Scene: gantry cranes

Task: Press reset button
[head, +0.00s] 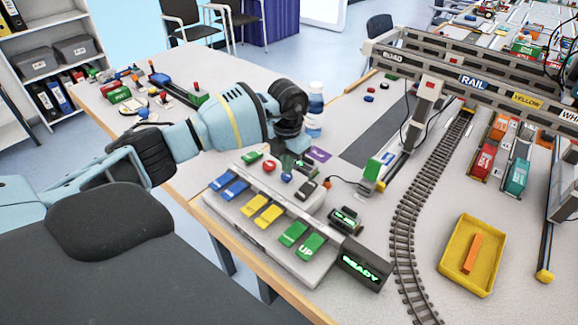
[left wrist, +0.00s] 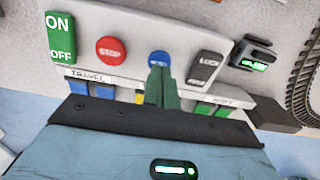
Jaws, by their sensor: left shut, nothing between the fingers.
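The control panel (head: 232,205) stands on the table. The round blue button (head: 286,177), its lettering too small to read surely, is in its top row. It also shows in the left wrist view (left wrist: 158,58), between the red STOP button (left wrist: 111,50) and a black LOCK switch (left wrist: 204,68). My left gripper (head: 289,161) is over this row, fingers pointing down. In the left wrist view its green fingertips (left wrist: 160,72) are shut together and empty, overlapping the near edge of the blue button. I cannot tell whether they touch it. My right gripper is not in view.
A green ON/OFF switch (left wrist: 60,37) is left of STOP. Blue, yellow and green rocker keys (head: 304,240) fill the panel's front. A READY display (head: 365,262) stands at its right end. Track (head: 408,215) and a yellow tray (head: 450,255) lie to the right.

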